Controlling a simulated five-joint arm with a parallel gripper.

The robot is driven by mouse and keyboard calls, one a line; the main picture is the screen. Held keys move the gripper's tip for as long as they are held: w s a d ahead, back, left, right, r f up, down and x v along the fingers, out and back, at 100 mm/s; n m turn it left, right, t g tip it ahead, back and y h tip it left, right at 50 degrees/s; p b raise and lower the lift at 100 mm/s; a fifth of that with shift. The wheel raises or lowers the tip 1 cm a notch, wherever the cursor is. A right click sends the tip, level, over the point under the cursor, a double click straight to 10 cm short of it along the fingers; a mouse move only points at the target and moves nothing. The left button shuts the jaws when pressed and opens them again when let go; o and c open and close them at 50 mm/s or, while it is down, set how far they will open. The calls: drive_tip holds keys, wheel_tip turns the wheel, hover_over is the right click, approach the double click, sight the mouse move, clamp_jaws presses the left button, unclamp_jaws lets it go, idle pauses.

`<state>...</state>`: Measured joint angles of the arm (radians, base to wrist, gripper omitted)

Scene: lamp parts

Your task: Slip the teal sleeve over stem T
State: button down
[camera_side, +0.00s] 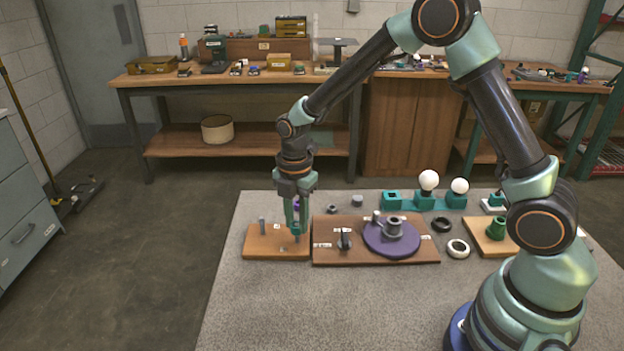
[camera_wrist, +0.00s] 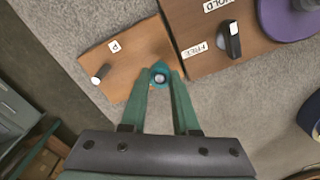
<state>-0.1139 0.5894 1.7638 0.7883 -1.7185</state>
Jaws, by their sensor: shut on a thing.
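My gripper (camera_side: 296,230) points straight down over the right part of a small wooden board (camera_side: 262,250). Its fingers are shut on the teal sleeve (camera_wrist: 160,75), which shows as a ring between the fingertips in the wrist view. A pale round spot shows inside the ring, apparently a stem's top. In the side view the fingers largely hide the sleeve and that stem, so I cannot tell how far down the sleeve sits. Another grey stem (camera_side: 262,225) stands bare at the board's left; it also shows in the wrist view (camera_wrist: 99,75). A one-letter label (camera_wrist: 114,46) lies behind it; stem T's label is not readable.
A darker board with a black lever (camera_side: 344,239) and a purple turntable (camera_side: 391,240) adjoins on the right. Teal lamp bases with white bulbs (camera_side: 429,180) stand behind. Black and white rings (camera_side: 458,249) lie farther right. The grey table in front is clear.

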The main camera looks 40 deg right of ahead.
drive_tip(key=shift+f, duration=0.4)
drive_tip(key=shift+f, duration=1.25)
idle(1.7)
idle(0.3)
drive_tip(key=c, duration=0.6)
unclamp_jaws()
wheel_tip(320, 180, up, 12)
drive_tip(key=s+d+r+m+t, duration=0.1)
drive_tip(key=s+r+m+t, duration=0.1)
drive_tip(key=s+m, duration=0.3)
drive_tip(key=s+d+r+m+t, duration=0.1)
drive_tip(key=s+r+m, duration=0.3)
drive_tip(key=m, duration=0.5)
drive_tip(key=s+d+r+m+t, duration=0.2)
drive_tip(key=s+d+r+m, duration=0.1)
drive_tip(key=m, duration=0.4)
drive_tip(key=shift+s+r+t, duration=0.15)
drive_tip(key=shift+s+r, duration=0.3)
drive_tip(key=shift+s, duration=0.2)
drive_tip(key=shift+s+r+t, duration=0.15)
drive_tip(key=shift+s+r, duration=0.25)
drive_tip(key=shift+s, duration=0.25)
